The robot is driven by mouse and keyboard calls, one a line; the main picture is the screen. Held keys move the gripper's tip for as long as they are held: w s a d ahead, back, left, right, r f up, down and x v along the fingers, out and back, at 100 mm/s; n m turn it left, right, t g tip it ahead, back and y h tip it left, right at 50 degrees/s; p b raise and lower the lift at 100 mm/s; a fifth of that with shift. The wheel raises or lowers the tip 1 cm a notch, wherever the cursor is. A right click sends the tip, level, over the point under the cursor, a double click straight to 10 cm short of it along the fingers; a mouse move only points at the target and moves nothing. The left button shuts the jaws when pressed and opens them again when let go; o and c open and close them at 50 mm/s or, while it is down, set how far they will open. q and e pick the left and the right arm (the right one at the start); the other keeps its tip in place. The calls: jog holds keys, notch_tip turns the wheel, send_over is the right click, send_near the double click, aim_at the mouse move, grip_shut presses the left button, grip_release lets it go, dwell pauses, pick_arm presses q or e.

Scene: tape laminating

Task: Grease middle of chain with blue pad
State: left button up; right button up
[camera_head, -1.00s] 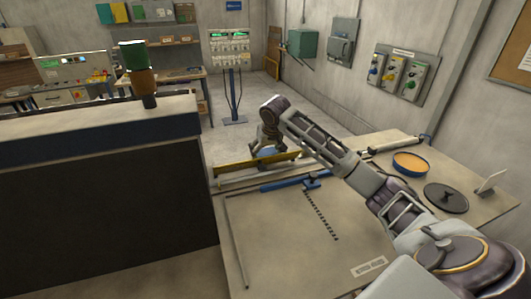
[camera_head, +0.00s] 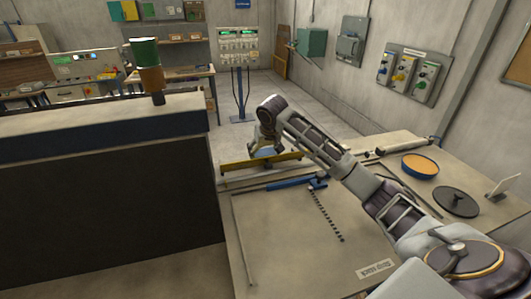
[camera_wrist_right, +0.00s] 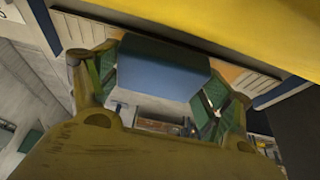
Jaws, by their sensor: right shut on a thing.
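The dark chain (camera_head: 326,216) lies in a slanting line on the worktable (camera_head: 285,240), its far end near a blue bar. My right arm reaches away over the table. Its gripper (camera_head: 268,143) is beyond the chain's far end, near a yellow rail, and is shut on the blue pad (camera_head: 266,152). In the right wrist view the blue pad (camera_wrist_right: 163,76) sits between the two green-lined fingers. The pad is clear of the chain. My left gripper is not in view.
A yellow rail (camera_head: 240,165) and a blue bar (camera_head: 290,184) cross the table's far side. An orange-filled tin (camera_head: 420,165), a black round lid (camera_head: 456,201) and a small white card (camera_head: 499,187) are at right. A dark-fronted counter (camera_head: 105,200) stands left.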

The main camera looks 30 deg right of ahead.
jog(key=shift+a+f, duration=0.1)
jog(key=shift+a, duration=0.05)
jog(key=shift+w+a+r, duration=0.1)
jog(key=shift+w+a, duration=0.15)
jog(key=shift+a, duration=0.55)
jog(key=shift+w+a+r, duration=0.1)
jog(key=shift+w+a, duration=0.1)
jog(key=shift+a, duration=0.6)
jog(key=shift+a, duration=0.15)
jog(key=shift+w+a+f, duration=0.1)
jog(key=shift+w+a, duration=0.05)
jog(key=shift+a, duration=0.4)
jog(key=shift+w+a, duration=0.15)
jog(key=shift+a, duration=0.8)
jog(key=shift+s+a+f, duration=0.1)
jog(key=shift+f, duration=0.05)
